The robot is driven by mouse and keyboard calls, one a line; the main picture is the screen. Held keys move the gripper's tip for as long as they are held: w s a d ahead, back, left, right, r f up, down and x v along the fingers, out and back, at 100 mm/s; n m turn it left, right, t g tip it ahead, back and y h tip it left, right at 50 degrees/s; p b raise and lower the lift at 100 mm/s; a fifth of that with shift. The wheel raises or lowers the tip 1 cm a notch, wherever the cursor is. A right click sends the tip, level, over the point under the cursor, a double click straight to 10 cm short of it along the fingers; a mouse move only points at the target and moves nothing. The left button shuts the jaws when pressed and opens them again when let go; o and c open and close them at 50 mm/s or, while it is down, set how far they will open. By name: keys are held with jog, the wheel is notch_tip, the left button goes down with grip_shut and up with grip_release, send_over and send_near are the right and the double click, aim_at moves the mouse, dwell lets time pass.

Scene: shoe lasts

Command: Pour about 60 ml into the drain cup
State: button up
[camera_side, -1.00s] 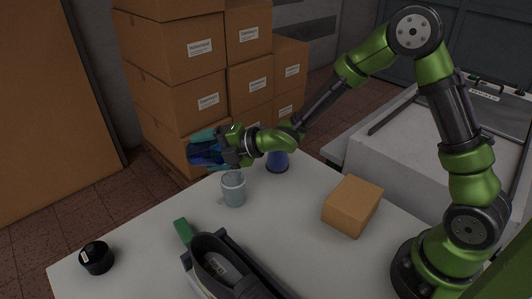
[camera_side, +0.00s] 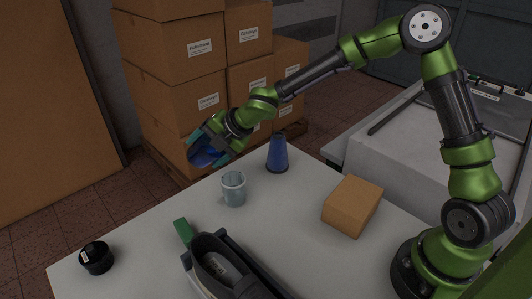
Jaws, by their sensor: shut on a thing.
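My gripper (camera_side: 209,148) is at the left end of my arm, in the air above the far edge of the table. It is shut on a dark blue vessel (camera_side: 204,156), which is tilted and partly hidden by the teal fingers. Its mouth and contents cannot be made out. A pale, see-through cup (camera_side: 233,190), which looks like the drain cup, stands upright on the table. It is below and to the right of the held vessel, apart from it. No stream of liquid is visible between them, and the level in the cup cannot be read.
A blue cone-shaped thing (camera_side: 277,155) stands behind and right of the cup. A brown box (camera_side: 352,205) lies to the right. A dark shoe-like object with a green tab (camera_side: 222,262) is in front. A black round container (camera_side: 96,258) sits at front left. Stacked cartons (camera_side: 183,62) rise behind.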

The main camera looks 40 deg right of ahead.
aim_at(201, 160)
jog(key=shift+w+a+f+g+h, duration=0.2)
jog(key=shift+f+g+h, duration=0.1)
jog(key=shift+g, duration=0.3)
jog(key=shift+w+a+f+g+h+b, duration=0.15)
jog(key=shift+w+f+g+h, duration=0.15)
jog(key=shift+f, duration=0.2)
jog(key=shift+w+a+f+g+h+b, duration=0.1)
jog(key=shift+w+a+f+g, duration=0.1)
jog(key=shift+f+g, duration=0.25)
jog(key=shift+w+a+f+g+h+b, duration=0.15)
jog(key=shift+w+f+g+h, duration=0.1)
jog(key=shift+f, duration=0.3)
dwell(0.5)
jog(key=shift+w+a+f+g+h, duration=0.3)
jog(key=shift+f+g, duration=0.15)
jog(key=shift+f, duration=0.2)
jog(key=shift+w+a+f+g+h, duration=0.15)
jog(key=shift+a+f+g+h, duration=0.2)
jog(key=shift+f, duration=0.35)
jog(key=shift+w+a+f+g+h, duration=0.1)
jog(key=shift+w+a+f+g, duration=0.15)
jog(key=shift+f+g, duration=0.35)
jog(key=shift+w+a+f+g+h+b, duration=0.25)
jog(key=shift+w+f+g+h+b, duration=0.15)
jog(key=shift+g, duration=0.2)
jog(key=shift+a, duration=0.1)
jog(key=shift+a+g, duration=0.2)
jog(key=shift+g, duration=0.1)
